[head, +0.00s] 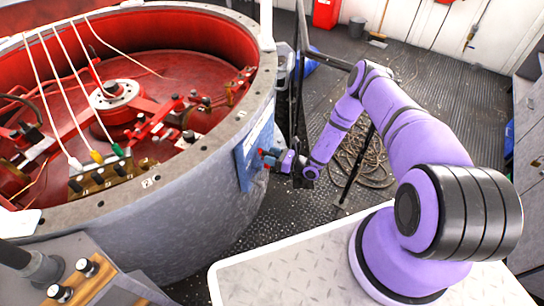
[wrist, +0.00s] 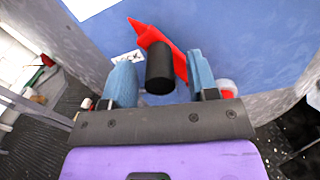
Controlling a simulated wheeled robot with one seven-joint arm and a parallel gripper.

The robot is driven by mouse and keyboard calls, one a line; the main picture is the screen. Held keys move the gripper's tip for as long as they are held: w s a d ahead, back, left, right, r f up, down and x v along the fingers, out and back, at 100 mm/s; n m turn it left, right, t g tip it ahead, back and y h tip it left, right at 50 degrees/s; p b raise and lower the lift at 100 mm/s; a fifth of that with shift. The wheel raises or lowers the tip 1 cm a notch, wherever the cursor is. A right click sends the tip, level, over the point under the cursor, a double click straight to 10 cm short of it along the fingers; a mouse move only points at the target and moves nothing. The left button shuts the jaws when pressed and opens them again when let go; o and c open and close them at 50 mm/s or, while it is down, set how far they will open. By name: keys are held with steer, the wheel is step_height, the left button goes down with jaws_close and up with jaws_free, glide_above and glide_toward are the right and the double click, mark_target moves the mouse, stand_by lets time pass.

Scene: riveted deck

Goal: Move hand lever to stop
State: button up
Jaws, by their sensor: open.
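The hand lever has a black cylindrical grip (wrist: 160,74) and a flat red pointer-shaped part (wrist: 150,33) behind it, on a blue panel (wrist: 104,28). In the head view the blue panel (head: 244,166) is on the outer wall of the large round grey tank, with a small bit of red lever (head: 265,153) in front of it. My gripper (head: 277,158) is right at the panel. In the wrist view its two blue fingers (wrist: 160,68) are apart, one on each side of the black grip, with gaps visible. A white label (wrist: 127,57) is partly hidden behind the left finger.
The round tank (head: 200,226) has a red interior with cables and fittings. A red and white round part (wrist: 227,88) shows beside the right finger. A dark upright stand (head: 297,80) and coiled rope (head: 365,160) are behind my arm. The dark deck beyond is mostly open.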

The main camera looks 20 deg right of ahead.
jaws_close()
steer(key=w+d+r+m, duration=0.1)
steer(key=w+d+m, duration=0.3)
steer(key=w, duration=0.1)
steer(key=shift+d+r+m, duration=0.2)
steer(key=shift+d+m, duration=0.1)
steer(key=shift+d, duration=0.05)
steer(key=shift+w, duration=0.1)
jaws_free()
steer(key=v, duration=1)
steer(key=shift+s+d, duration=0.25)
steer(key=shift+s, duration=0.05)
